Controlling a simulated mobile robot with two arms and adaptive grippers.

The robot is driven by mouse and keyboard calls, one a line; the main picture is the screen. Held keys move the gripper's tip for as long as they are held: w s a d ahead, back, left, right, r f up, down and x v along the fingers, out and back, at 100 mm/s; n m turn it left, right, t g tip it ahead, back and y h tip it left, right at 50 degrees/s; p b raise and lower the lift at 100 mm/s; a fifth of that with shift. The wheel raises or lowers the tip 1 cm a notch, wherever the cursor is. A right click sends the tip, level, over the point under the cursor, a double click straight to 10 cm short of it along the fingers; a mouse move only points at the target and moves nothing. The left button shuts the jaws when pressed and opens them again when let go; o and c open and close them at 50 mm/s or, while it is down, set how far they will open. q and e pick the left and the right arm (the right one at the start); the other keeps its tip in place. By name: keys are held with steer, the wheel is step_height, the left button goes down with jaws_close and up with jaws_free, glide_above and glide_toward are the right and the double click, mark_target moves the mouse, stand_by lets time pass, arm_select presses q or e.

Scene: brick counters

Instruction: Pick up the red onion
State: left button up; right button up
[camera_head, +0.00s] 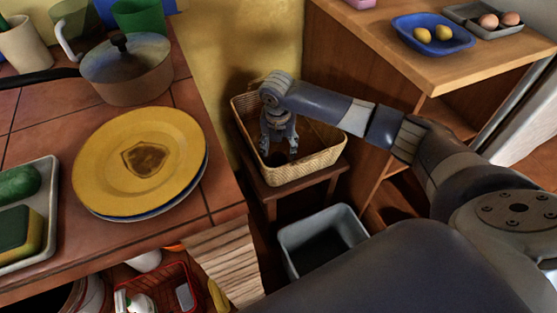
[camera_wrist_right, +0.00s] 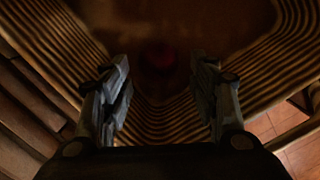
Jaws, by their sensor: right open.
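The red onion (camera_wrist_right: 160,55) shows as a dim dark red round shape in the right wrist view, inside the wicker basket (camera_wrist_right: 275,62), ahead of my fingers and between them. In the head view the wicker basket (camera_head: 313,172) stands on a small wooden stool, and I cannot make out the onion there. My right gripper (camera_head: 279,155) reaches down into the basket with its fingers apart. It also shows in the right wrist view (camera_wrist_right: 161,95), open with nothing between the fingertips. The basket's inside is dark. My left gripper is not in view.
A tiled counter on the left holds a yellow plate (camera_head: 110,160), a lidded pot (camera_head: 125,80) and a tray (camera_head: 48,225). A wooden shelf unit on the right holds a blue dish (camera_head: 432,47). A grey bin (camera_head: 320,240) stands below the basket.

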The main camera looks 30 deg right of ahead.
mark_target(278, 154)
step_height(278, 154, down, 3)
steer(key=shift+a+f+b, duration=0.1)
steer(key=shift+f+b, duration=0.05)
steer(key=shift+b, duration=0.45)
steer(key=shift+f, duration=0.6)
steer(key=shift+w+f+b, duration=0.15)
steer(key=shift+f+b, duration=0.15)
steer(key=shift+f, duration=0.05)
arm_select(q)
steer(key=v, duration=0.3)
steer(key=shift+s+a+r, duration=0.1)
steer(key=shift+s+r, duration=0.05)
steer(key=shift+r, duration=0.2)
arm_select(e)
steer(key=c, duration=0.8)
